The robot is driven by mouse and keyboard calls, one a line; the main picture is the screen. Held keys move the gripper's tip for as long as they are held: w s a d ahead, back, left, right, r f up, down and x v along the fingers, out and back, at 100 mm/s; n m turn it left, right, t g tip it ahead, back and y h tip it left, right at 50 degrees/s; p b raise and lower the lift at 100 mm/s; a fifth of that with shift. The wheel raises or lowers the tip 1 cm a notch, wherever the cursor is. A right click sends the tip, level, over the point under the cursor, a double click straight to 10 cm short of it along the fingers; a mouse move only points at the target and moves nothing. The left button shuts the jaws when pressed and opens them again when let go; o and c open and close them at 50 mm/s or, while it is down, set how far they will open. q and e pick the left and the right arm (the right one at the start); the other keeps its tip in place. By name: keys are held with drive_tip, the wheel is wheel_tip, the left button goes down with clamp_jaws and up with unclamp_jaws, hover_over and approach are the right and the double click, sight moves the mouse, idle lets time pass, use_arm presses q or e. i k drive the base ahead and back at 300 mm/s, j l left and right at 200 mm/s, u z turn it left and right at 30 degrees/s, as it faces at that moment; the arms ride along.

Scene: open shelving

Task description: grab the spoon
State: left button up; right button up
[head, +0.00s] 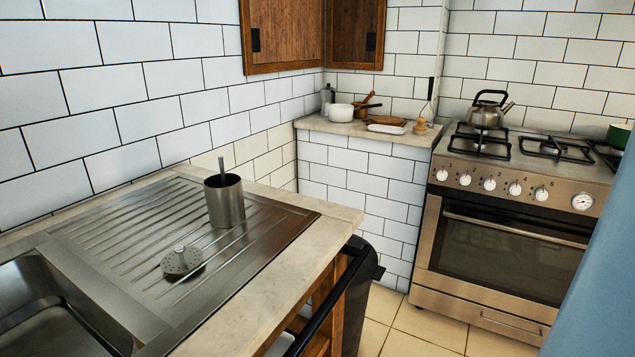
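A metal cup (225,203) stands upright on the ribbed steel drainboard, left of centre in the head view. A thin grey handle (221,168) sticks up out of it. Its lower end is hidden inside the cup, so I cannot tell whether it is the spoon. A brown wooden utensil (364,100) stands by the white pot on the far counter, but its full shape is unclear. Neither of my grippers shows in the head view.
A round perforated strainer (182,261) lies on the drainboard (120,235), with the sink (60,305) at left. A white pot (340,113) sits on the far counter. A kettle (487,113) stands on the stove. A black bar (325,305) runs along the near counter's edge.

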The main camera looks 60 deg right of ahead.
sight(220, 159)
drive_tip(key=z, duration=1.2)
drive_tip(key=i+l+u, duration=0.15)
drive_tip(key=l, duration=0.55)
drive_tip(key=i+l+u, duration=0.15)
drive_tip(key=l, duration=0.55)
drive_tip(key=l+u, duration=0.15)
drive_tip(key=l, duration=0.55)
